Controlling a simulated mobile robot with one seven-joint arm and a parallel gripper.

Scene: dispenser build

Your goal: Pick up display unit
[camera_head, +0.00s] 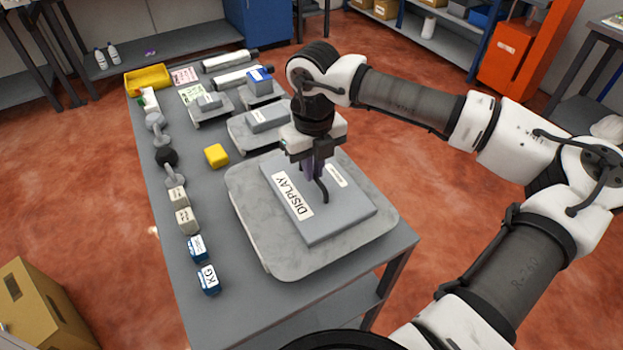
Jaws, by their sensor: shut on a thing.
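The display unit (333,220) is a flat grey slab with a white "DISPLAY" label and a smaller white label. It lies on, or very close above, a large pale marbled tray (265,249) at the near end of the table. My gripper (316,183) points straight down over the middle of the unit. Its jaws are shut on a part at the unit's top, which the fingers mostly hide. A dark curved piece hangs beside the fingers. I cannot tell whether the unit is clear of the tray.
The grey table (180,285) holds smaller trays with grey blocks behind my gripper. A yellow block (216,155) stands left of them. Several small blocks and rods line the left edge, including a blue "KG" block (208,280). A yellow bin (148,77) stands at the far left corner.

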